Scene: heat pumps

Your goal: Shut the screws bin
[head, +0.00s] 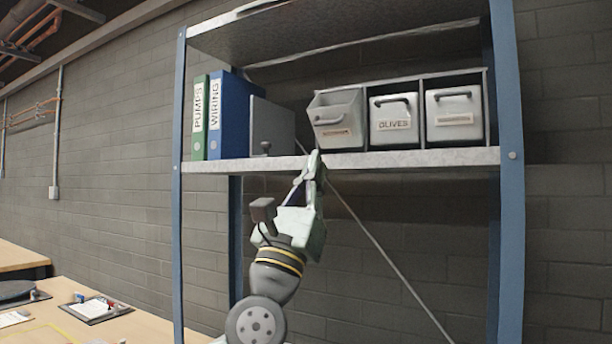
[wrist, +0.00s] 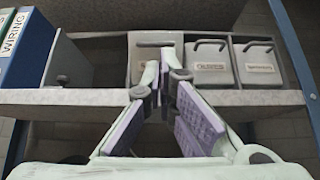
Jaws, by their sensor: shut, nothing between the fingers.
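A rack of three grey bins stands on the shelf. The left bin (head: 336,118) is tipped out at the front, its open top showing; its label is too small to read. The middle bin (head: 394,119) and the right bin (head: 454,116) sit flush; the middle label seems to read OLIVES. My gripper (head: 315,156) is shut and empty at the shelf's front edge, below and slightly left of the left bin. In the wrist view the fingertips (wrist: 161,75) overlap the left bin (wrist: 139,66) and hide part of its front. I cannot tell whether they touch it.
Left of the bins stand a green PUMPS binder (head: 199,117), a blue WIRING binder (head: 227,112) and a grey bookend (head: 271,128). A blue upright (head: 509,180) bounds the shelf (head: 420,158) on the right. Workbenches (head: 60,300) lie at lower left.

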